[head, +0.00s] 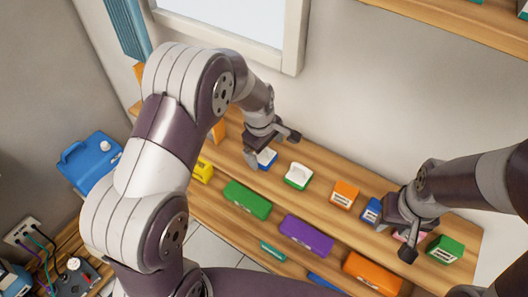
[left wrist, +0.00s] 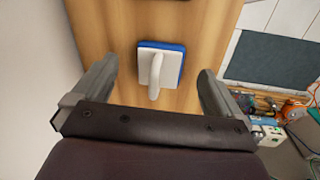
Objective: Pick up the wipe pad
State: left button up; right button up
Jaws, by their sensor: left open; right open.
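A pad with a blue base and a white top with a raised handle (left wrist: 173,66) lies on the wooden shelf, between and just ahead of the fingers in the left wrist view. I take it for the wipe pad; no label is readable. In the head view its blue and white body (head: 267,158) is partly hidden under my left gripper (head: 270,148). My left gripper (left wrist: 158,82) is open and empty, above the pad, with a finger on either side. My right gripper (head: 400,228) is open over the right end of the shelf, near a green box (head: 445,249).
A similar green and white item (head: 298,175) sits just right of the pad. An orange box (head: 344,195) and a blue box (head: 371,210) stand further right. The lower shelf holds green (head: 247,199), purple (head: 306,235) and orange boxes (head: 373,271). A blue container (head: 90,161) stands at left.

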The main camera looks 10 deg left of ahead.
aim_at(268, 157)
pick_arm(q)
notch_tip(268, 157, down, 2)
jog(key=shift+s+d+f+p, duration=0.1)
jog(key=shift+d+f+p, duration=0.1)
jog(key=shift+p, duration=0.15)
jog(key=shift+f, duration=0.35)
jog(key=shift+w+f, duration=0.15)
jog(key=shift+w, duration=0.1)
jog(key=shift+s, duration=0.1)
jog(key=c, duration=1.1)
pick_arm(e)
jog(key=shift+s+r, duration=0.2)
jog(key=shift+r, duration=0.5)
